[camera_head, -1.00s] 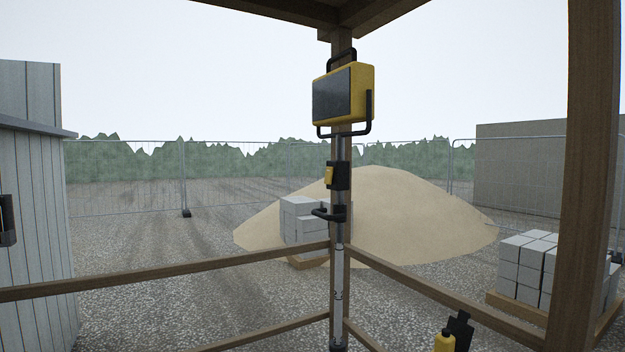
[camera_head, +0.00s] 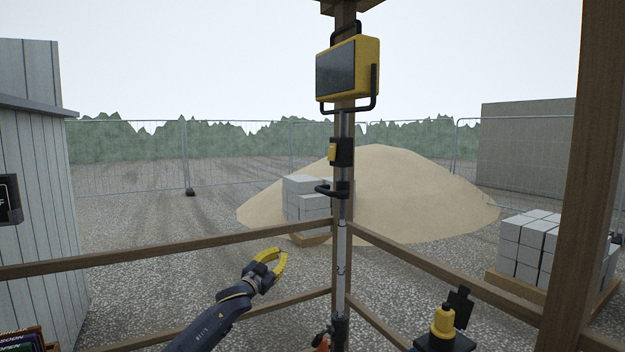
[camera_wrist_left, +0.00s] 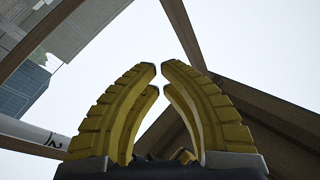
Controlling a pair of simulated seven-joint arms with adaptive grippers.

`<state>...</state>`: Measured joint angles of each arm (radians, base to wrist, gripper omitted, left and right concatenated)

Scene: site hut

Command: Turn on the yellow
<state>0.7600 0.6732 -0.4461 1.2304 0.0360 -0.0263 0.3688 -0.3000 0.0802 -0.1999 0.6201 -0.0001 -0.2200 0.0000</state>
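A yellow work light (camera_head: 348,72) with a dark front panel and black bracket sits high on a pole against the wooden post. Below it on the pole is a black box with a yellow switch-like piece (camera_head: 333,152); its setting is too small to tell. The panel looks dark. My left gripper (camera_head: 284,254) has yellow fingers and is low, left of the pole, apart from it. The left wrist view shows its fingertips (camera_wrist_left: 159,70) almost together, with a hairline gap and nothing between them. My right gripper is not in view.
Wooden rails (camera_head: 200,243) run below the switch on both sides of the post. A black handle (camera_head: 327,190) juts from the pole. A yellow and black object (camera_head: 443,322) stands at lower right. A thick post (camera_head: 580,190) stands at right. The air left of the pole is clear.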

